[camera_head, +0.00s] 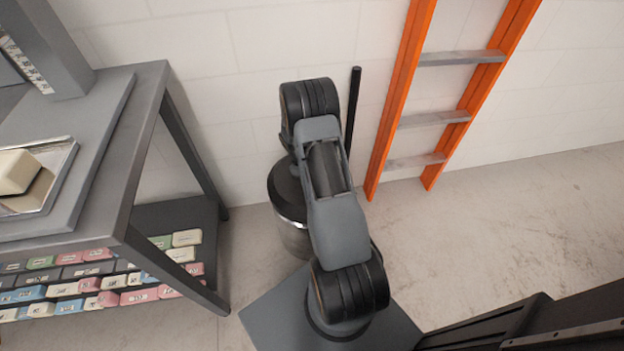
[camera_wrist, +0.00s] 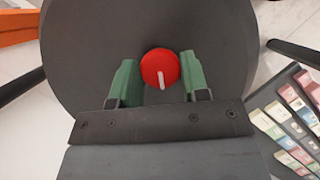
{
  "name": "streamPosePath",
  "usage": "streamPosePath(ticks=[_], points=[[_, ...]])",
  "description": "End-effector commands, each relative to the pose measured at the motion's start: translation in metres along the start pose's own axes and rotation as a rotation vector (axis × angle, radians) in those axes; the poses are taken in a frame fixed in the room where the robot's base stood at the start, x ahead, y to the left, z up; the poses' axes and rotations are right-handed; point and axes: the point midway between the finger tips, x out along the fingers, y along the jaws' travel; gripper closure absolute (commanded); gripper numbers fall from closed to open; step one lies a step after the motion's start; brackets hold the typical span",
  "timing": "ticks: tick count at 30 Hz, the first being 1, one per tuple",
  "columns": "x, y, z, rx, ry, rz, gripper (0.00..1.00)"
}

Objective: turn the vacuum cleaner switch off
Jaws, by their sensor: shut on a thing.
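The vacuum cleaner (camera_head: 290,235) is a silver drum with a dark round lid, standing on the floor by the wall, partly hidden behind my arm in the head view. Its lid (camera_wrist: 85,45) fills much of the wrist view. The switch (camera_wrist: 158,66) is a round red knob on the lid with a white mark. The mark points down in the wrist view, towards my gripper's base. My gripper (camera_wrist: 157,60) has green fingers, one on each side of the knob, and is shut on it. The head view hides the fingers and the knob.
An orange ladder (camera_head: 395,95) leans at the wall to the right. A grey workbench (camera_head: 150,90) stands on the left, with a tray (camera_head: 62,165) holding a foam block and a lower shelf of coloured blocks. A black hose or pole (camera_head: 353,105) rises behind the vacuum.

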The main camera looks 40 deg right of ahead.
Motion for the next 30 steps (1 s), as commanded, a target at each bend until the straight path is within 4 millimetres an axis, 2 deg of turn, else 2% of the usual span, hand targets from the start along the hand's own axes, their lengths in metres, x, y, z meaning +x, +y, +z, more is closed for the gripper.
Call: streamPosePath(ticks=[6,7,14,23,26,30], points=[[0.002,-0.001,0.002,-0.001,-0.007,-0.004,0.82],[0.002,-0.001,0.002,-0.001,-0.007,-0.004,0.56],[0.001,-0.001,0.001,-0.001,-0.004,-0.002,0.34],[-0.004,0.000,0.000,0.000,-0.001,-0.001,0.34],[-0.015,0.000,0.000,0.001,0.001,0.001,0.34],[-0.041,0.000,0.000,0.000,0.002,0.002,0.34]])
